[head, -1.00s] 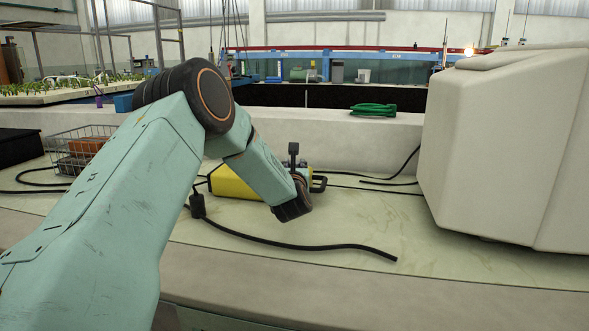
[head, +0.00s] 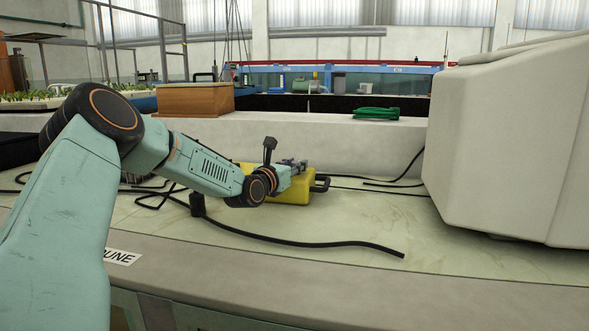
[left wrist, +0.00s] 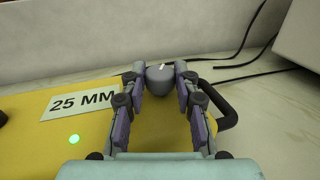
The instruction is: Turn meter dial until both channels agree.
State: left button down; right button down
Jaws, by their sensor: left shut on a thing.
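The yellow meter (head: 297,192) lies on the pale bench, partly hidden behind my left arm in the head view. In the left wrist view its yellow top (left wrist: 60,137) carries a "25 MM" label (left wrist: 80,102) and a lit green spot (left wrist: 74,139). A grey dial (left wrist: 161,76) with a white pointer mark stands at its far edge. My left gripper (left wrist: 163,80) is shut on the dial, one finger on each side. It also shows in the head view (head: 292,164), low over the meter. My right gripper is not in view.
A black cable (head: 290,240) runs across the bench in front of the meter. A large pale housing (head: 510,150) stands at the right.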

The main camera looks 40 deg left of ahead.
aim_at(294, 163)
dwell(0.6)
pick_arm(q)
jog(key=c, duration=1)
grip_release()
notch_tip(294, 163, up, 10)
